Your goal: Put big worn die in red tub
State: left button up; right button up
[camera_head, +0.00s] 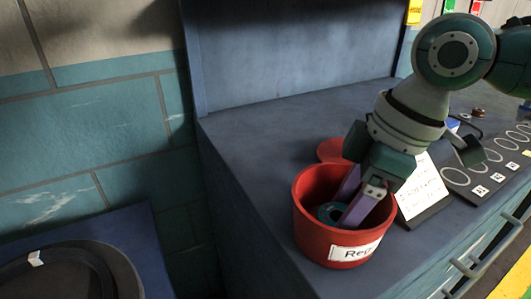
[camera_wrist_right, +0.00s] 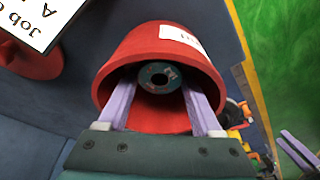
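The big worn die, a dark ring with a teal face and a central hole, is inside the red tub, low between my right gripper's fingers (camera_head: 331,213); the die also shows in the right wrist view (camera_wrist_right: 146,76). The red tub (camera_head: 312,232) stands upright on the bench with a white label on its side; its mouth faces the right wrist camera (camera_wrist_right: 130,50). My right gripper (camera_head: 343,211) reaches down into the tub, its purple fingers spread apart and visibly clear of the die (camera_wrist_right: 162,98). Purple bars (camera_wrist_right: 298,150), seemingly my left gripper's fingers, show at the wrist view's edge.
A red round object (camera_head: 331,149) sits behind the tub. A white written card (camera_head: 421,188) on a dark stand is close to the tub's right. A dark board with marked rings (camera_head: 493,166) lies further right. The bench's left edge is near the tub.

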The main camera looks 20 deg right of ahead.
jog(key=o, duration=0.4)
jog(key=shift+c, duration=0.2)
jog(key=p+v, duration=0.1)
jog(key=v, duration=1.1)
jog(key=shift+r, duration=0.15)
